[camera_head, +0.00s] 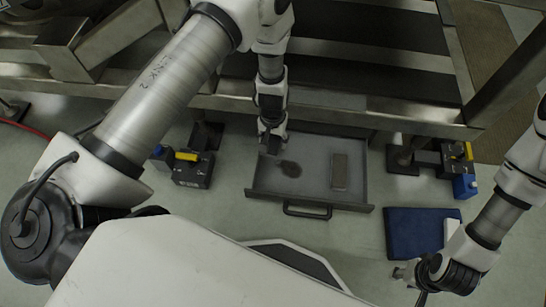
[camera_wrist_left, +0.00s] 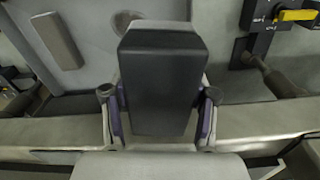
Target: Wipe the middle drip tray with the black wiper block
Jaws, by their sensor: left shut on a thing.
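The drip tray (camera_head: 315,150) is a grey pulled-out drawer with a dark handle at its front. A dark round stain (camera_head: 290,168) lies on its floor left of centre. My left gripper (camera_head: 271,138) is over the tray's back left part. In the left wrist view it is shut on the black wiper block (camera_wrist_left: 160,80), with a finger on each side. The block covers part of the stain (camera_wrist_left: 125,20) there. Whether the block touches the tray floor I cannot tell. My right gripper (camera_head: 410,275) is low at the right, away from the tray; its opening is unclear.
A grey-brown bar (camera_head: 339,172) lies on the tray's right side. Dark clamp units with yellow and blue parts stand left (camera_head: 192,168) and right (camera_head: 458,165) of the tray. A blue mat (camera_head: 410,232) with a white block (camera_head: 452,232) lies at the right. A metal frame beam (camera_head: 340,115) runs behind the tray.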

